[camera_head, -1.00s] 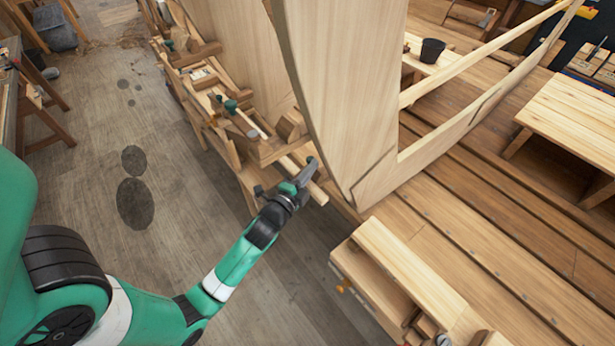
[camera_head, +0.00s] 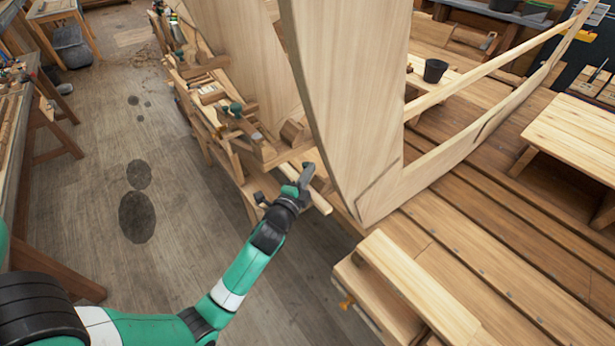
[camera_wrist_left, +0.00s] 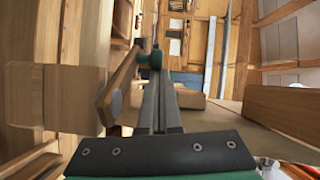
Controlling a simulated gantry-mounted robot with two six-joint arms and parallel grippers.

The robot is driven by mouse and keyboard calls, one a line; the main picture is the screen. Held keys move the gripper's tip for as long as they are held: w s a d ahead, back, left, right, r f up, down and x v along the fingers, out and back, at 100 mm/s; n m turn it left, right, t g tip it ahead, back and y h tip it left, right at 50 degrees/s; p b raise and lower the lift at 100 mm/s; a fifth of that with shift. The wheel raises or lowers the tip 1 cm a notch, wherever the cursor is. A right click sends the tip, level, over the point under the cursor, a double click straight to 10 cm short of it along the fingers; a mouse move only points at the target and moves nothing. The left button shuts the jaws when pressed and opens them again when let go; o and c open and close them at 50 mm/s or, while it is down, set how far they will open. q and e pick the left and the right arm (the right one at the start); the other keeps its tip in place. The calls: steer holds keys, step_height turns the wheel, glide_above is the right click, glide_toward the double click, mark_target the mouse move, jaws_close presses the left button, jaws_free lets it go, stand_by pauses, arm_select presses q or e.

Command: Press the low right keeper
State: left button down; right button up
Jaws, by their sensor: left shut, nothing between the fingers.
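My left gripper (camera_head: 306,172) is shut and empty, low beside the foot of the pale wooden hull (camera_head: 350,110). It also shows in the left wrist view (camera_wrist_left: 153,85), with its fingers together. A wooden bar (camera_head: 321,203) sticks out just right of and below the gripper in the head view. In the wrist view, a tilted wooden piece (camera_wrist_left: 122,85) with a grey rounded end is just left of the fingers, and a dark green knob-like part (camera_wrist_left: 150,60) shows by the fingertips. I cannot tell which part is the low right keeper, or whether the fingers touch anything. My right gripper is not in view.
A wooden rack with tools (camera_head: 232,125) runs along the hull's left side. A wooden box (camera_head: 410,290) stands at the front right, near my left arm. A dark bucket (camera_head: 435,71) stands behind the hull.

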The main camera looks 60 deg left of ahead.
arm_select(q)
steer(key=shift+s+a+f, duration=0.1)
steer(key=shift+a, duration=0.1)
steer(key=shift+s+a+n+g+y+b, duration=0.1)
steer(key=shift+a+n+g+y+b, duration=0.05)
steer(key=shift+n+g+y+b, duration=0.3)
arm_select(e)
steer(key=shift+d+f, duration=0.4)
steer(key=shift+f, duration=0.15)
arm_select(q)
steer(key=shift+a+n+g+y, duration=0.1)
steer(key=shift+n+g+y, duration=0.15)
steer(key=shift+g+y, duration=0.1)
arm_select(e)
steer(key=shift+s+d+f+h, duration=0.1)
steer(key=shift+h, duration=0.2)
arm_select(q)
steer(key=shift+s+a, duration=0.2)
steer(key=shift+s, duration=0.05)
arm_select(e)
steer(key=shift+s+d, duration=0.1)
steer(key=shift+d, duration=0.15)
